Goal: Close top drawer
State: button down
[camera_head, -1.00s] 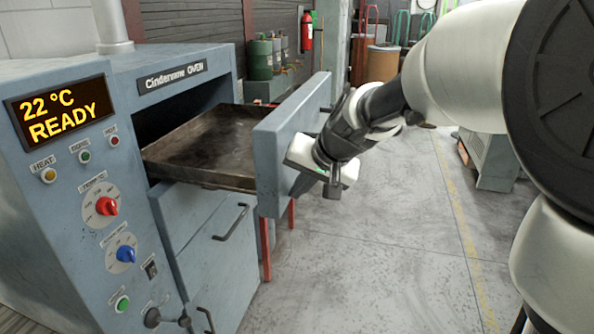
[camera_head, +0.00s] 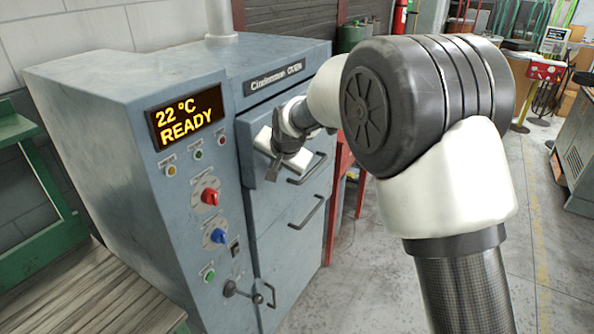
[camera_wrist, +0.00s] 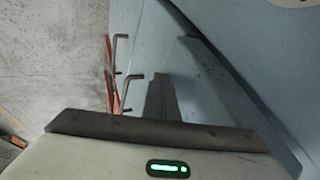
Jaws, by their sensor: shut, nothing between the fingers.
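In the wrist view the blue face (camera_wrist: 215,95) fills the right, with two handles at the left. My gripper's pale body fills the bottom there. My arm hides part of the drawer's upper right.
A lower drawer's handle (camera_head: 307,212) and a latch lever (camera_head: 240,291) stick out below. A green frame (camera_head: 45,190) with a wooden top (camera_head: 80,290) is at the left. Red posts (camera_head: 340,180) stand beside the oven. Grey floor is open at the right.

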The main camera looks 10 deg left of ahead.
jog(key=shift+w+a, duration=0.2)
jog(key=shift+a, duration=0.45)
jog(key=shift+w+a, duration=0.2)
jog(key=shift+a, duration=0.4)
jog(key=shift+r, duration=0.15)
jog(key=shift+a, duration=0.1)
